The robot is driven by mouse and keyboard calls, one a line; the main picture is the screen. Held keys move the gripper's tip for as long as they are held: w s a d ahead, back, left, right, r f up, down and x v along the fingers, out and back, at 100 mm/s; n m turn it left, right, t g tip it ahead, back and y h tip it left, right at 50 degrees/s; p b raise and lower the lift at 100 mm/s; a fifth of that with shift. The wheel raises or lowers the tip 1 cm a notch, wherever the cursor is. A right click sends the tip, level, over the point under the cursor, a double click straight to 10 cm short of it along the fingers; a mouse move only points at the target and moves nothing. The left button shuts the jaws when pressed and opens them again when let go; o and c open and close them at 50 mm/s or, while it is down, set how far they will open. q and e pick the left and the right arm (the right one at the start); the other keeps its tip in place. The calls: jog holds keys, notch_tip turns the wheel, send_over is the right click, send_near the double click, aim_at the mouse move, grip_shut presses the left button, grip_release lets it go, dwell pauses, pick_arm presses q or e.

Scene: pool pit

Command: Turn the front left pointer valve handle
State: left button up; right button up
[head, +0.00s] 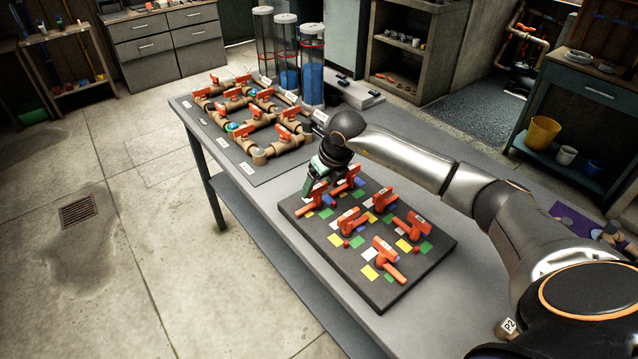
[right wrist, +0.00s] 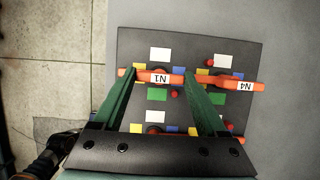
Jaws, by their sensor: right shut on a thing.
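The board (head: 375,298) on the table carries several orange-red pointer valve handles over coloured squares. My right gripper (head: 318,184) is low over the board's far left corner, at a pointer handle (head: 311,197) there. In the right wrist view, my green fingers (right wrist: 160,78) reach down to both sides of the handle labelled N1 (right wrist: 160,78) and are shut on it. The handle lies straight across the picture. The handle labelled N4 (right wrist: 243,86) lies just right of the fingers, slightly tilted.
A second panel with brown pipes (head: 259,158) and orange valve handles stands on the same table beyond the board. Clear cylinders (head: 312,75) stand behind it. Another handle (head: 346,180) is close to the right gripper. Floor left of the table is clear.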

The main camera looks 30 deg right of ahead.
jog(key=n+y+b, duration=0.1)
jog(key=n+b, duration=0.1)
jog(key=n, duration=0.1)
jog(key=shift+d+f, duration=0.1)
jog(key=n+y+b, duration=0.1)
jog(key=n, duration=0.1)
jog(key=n+g+b, duration=0.1)
jog(key=n, duration=0.1)
jog(key=shift+w+n+y+b, duration=0.15)
jog(key=shift+n+y+b, duration=0.15)
jog(key=shift+y+b, duration=0.1)
jog(key=n+g+b, duration=0.1)
jog(key=n, duration=0.1)
jog(key=n+g+y+b, duration=0.1)
jog(key=n, duration=0.2)
jog(key=shift+w+d, duration=0.15)
jog(key=n+g+b, duration=0.1)
jog(key=n, duration=0.1)
jog(key=n+b, duration=0.1)
jog(key=n, duration=0.2)
jog(key=shift+g, duration=0.4)
jog(key=shift+n, duration=0.3)
jog(key=o, duration=1.3)
jog(key=shift+r, duration=0.2)
